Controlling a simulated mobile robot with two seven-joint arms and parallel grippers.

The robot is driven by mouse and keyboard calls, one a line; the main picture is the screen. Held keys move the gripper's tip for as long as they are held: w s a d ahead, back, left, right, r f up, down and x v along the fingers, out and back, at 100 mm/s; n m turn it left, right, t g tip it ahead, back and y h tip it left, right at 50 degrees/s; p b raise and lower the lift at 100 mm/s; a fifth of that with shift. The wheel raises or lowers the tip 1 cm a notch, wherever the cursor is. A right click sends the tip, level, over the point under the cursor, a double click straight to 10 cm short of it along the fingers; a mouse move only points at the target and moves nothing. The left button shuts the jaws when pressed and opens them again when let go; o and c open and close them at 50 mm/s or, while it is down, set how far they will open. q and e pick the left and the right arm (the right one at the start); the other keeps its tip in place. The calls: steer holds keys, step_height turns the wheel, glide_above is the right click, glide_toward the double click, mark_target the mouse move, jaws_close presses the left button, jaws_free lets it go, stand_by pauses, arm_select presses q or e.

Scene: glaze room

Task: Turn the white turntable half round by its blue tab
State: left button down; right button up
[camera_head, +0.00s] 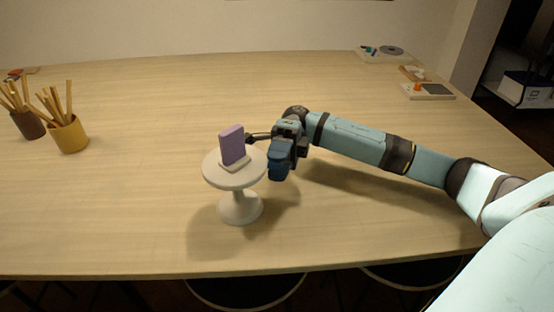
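The white turntable (214,171) stands on a pedestal foot in the middle of the wooden table. A purple block (231,145) stands upright on a small pale base on the turntable's top. My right gripper (251,138) reaches in from the right, its dark fingers at the far right rim of the turntable, close to the block's right side. I cannot tell whether the fingers touch the turntable or hold anything. I cannot make out the blue tab; it may be hidden by the fingers or the block. My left gripper is not in view.
A yellow cup (70,137) and a brown cup (29,126), both with wooden sticks, stand at the left. Small trays with items (428,91) (383,54) lie at the far right. The table (150,230) is clear around the turntable; its front edge is near.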

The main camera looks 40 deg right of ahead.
steer(key=shift+w+r, duration=0.1)
steer(key=shift+r, duration=0.05)
arm_select(q)
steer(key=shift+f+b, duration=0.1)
steer(key=shift+b, duration=0.5)
arm_select(e)
steer(key=v, duration=1.3)
steer(key=shift+w+d, duration=0.25)
steer(key=shift+d, duration=0.1)
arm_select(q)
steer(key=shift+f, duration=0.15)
